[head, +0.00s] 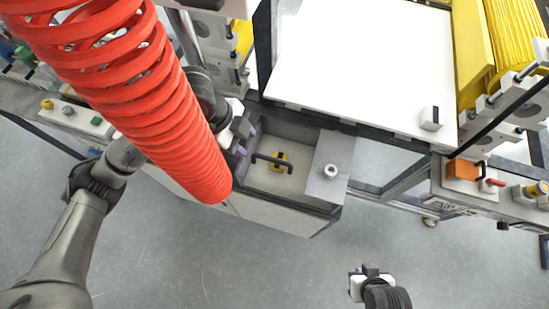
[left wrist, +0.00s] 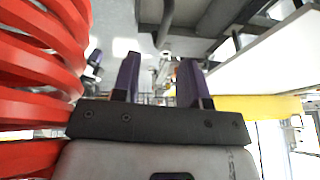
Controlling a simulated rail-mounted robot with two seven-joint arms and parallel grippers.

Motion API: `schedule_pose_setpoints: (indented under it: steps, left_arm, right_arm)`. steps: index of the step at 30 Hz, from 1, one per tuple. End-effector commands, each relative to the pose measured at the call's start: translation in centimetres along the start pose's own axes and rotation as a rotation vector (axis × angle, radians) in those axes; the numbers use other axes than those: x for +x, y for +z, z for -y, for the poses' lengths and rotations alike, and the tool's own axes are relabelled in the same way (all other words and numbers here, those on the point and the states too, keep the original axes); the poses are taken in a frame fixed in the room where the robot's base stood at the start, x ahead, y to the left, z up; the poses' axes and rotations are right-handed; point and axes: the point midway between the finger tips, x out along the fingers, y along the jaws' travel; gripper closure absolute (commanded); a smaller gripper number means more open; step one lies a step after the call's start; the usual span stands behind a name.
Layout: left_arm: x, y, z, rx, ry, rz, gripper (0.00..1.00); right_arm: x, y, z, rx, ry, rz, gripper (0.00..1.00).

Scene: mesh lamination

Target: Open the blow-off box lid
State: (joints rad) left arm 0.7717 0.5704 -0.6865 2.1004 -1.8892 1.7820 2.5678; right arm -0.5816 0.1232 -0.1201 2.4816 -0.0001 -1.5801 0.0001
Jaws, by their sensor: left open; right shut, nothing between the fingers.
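The blow-off box (head: 268,216) stands at the middle of the head view. A black bar handle (head: 272,163) spans part of its top; I cannot tell whether the panel under it is clear or solid. My right gripper (head: 369,270) is shut and empty, over the floor at lower right, away from the box.
A red coiled hose (head: 150,95) hangs close beside my left gripper and hides part of the arm. A grey block with a round fitting (head: 330,171) sits at the box's right end. A white panel (head: 360,60) lies behind. Floor in front is clear.

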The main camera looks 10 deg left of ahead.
Motion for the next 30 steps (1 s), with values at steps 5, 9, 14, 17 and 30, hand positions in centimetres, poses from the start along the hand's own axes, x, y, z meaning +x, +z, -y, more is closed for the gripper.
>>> schedule_pose_setpoints:
  steps: [5,9,14,17,30]
  left_arm:
    - [-3.6,0.0,0.1,-0.001,-0.004,0.0,0.6]
    - [-3.2,0.0,0.0,0.178,0.0,-0.002,0.6]
    - [-3.2,-0.3,0.2,0.38,-0.016,-0.019,0.6]
    - [-3.2,-0.6,0.3,0.505,-0.029,-0.031,0.6]
    - [-3.4,-2.3,0.8,1.058,-0.119,-0.099,0.6]
  right_arm:
    - [-0.3,-0.1,-0.1,-0.003,0.002,0.001,1.0]
    - [-0.2,0.0,-0.1,-0.002,0.002,0.001,1.0]
    - [-0.1,0.0,-0.1,-0.001,0.001,0.002,1.0]
    - [-0.1,-0.1,0.0,0.001,0.0,0.001,1.0]
    - [-0.2,-0.1,0.2,0.007,-0.006,0.0,1.0]
